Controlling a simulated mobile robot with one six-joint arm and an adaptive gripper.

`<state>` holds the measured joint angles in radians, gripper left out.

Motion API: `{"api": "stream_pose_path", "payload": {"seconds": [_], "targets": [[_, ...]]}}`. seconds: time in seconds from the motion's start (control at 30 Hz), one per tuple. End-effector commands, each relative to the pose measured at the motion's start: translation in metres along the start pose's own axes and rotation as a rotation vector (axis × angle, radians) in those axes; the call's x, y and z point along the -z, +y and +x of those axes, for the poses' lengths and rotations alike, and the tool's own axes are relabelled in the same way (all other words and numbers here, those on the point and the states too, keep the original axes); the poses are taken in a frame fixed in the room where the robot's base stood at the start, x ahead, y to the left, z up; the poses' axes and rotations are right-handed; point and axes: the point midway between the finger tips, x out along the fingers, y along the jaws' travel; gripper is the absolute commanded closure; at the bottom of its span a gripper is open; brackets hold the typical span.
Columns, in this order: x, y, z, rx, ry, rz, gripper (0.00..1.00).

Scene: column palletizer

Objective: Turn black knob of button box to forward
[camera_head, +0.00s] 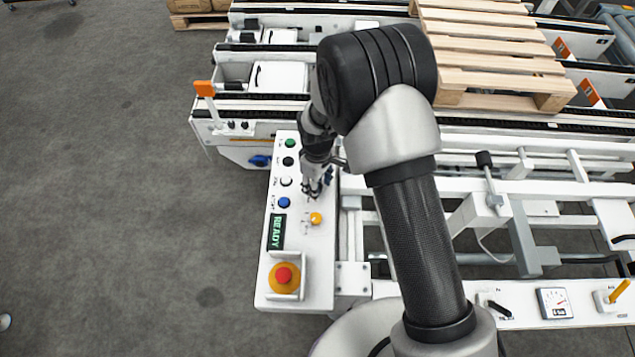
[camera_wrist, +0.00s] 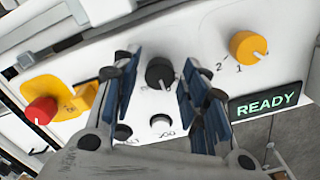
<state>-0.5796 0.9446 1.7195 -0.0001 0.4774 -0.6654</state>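The button box (camera_head: 262,290) is a white panel left of my arm in the head view. My gripper (camera_head: 316,190) points down over its right side and hides the black knob there. In the wrist view the black knob (camera_wrist: 160,72) sits between the two blue-padded fingers of my open gripper (camera_wrist: 159,66). There is a gap on each side of the knob, and I cannot tell whether a finger touches it. A white line on the knob points towards the bottom of the wrist picture. The small lettering around it is unreadable.
An orange knob (camera_head: 316,218) is close to the gripper, beside the green READY display (camera_head: 276,231). A red emergency button (camera_head: 284,276) and a column of buttons, including a blue one (camera_head: 284,202), share the panel. A conveyor frame and pallet (camera_head: 490,45) stand to the right.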

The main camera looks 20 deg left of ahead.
Motion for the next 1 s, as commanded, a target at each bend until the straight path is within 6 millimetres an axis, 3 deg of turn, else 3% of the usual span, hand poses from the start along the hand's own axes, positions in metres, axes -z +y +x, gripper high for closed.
{"api": "stream_pose_path", "payload": {"seconds": [0.53, 1.0], "targets": [[0.0, 0.0, -0.0002, 0.0, 0.0, 0.0, 0.98], [-0.0001, -0.0001, -0.0002, 0.0, 0.0, 0.047, 0.99]]}}
